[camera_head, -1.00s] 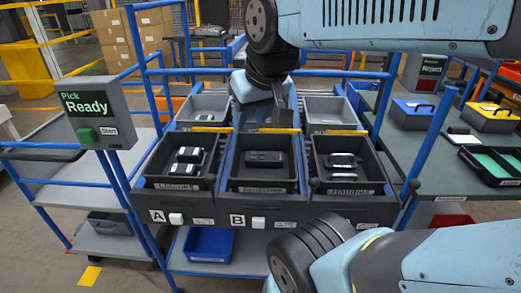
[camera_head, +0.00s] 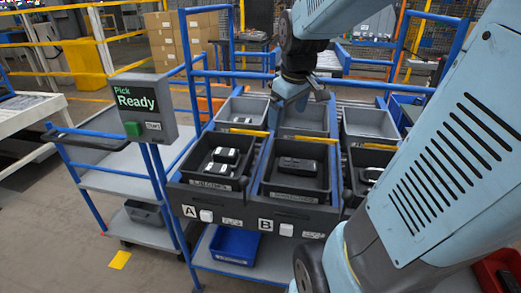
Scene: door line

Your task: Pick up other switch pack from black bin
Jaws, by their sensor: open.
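The front row of the rack holds black bins. The left black bin (camera_head: 191,178) holds two black-and-pale packs (camera_head: 222,160). The middle black bin (camera_head: 265,184) holds dark packs (camera_head: 298,166) lying close together. A right black bin (camera_head: 359,157) is mostly hidden behind my arm, with part of a pack showing. The bin labels are too small to read, so I cannot tell which packs are the switch packs. My gripper (camera_head: 287,104) is open, pointing down over the back of the rack, behind and above the middle black bin. Its fingers look empty.
Grey bins (camera_head: 242,109) stand in the back row. Blue rails (camera_head: 232,60) frame the rack. A Pick Ready box (camera_head: 139,107) with a green button stands at left. A blue bin (camera_head: 235,245) sits on the lower shelf. My arm covers the right side.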

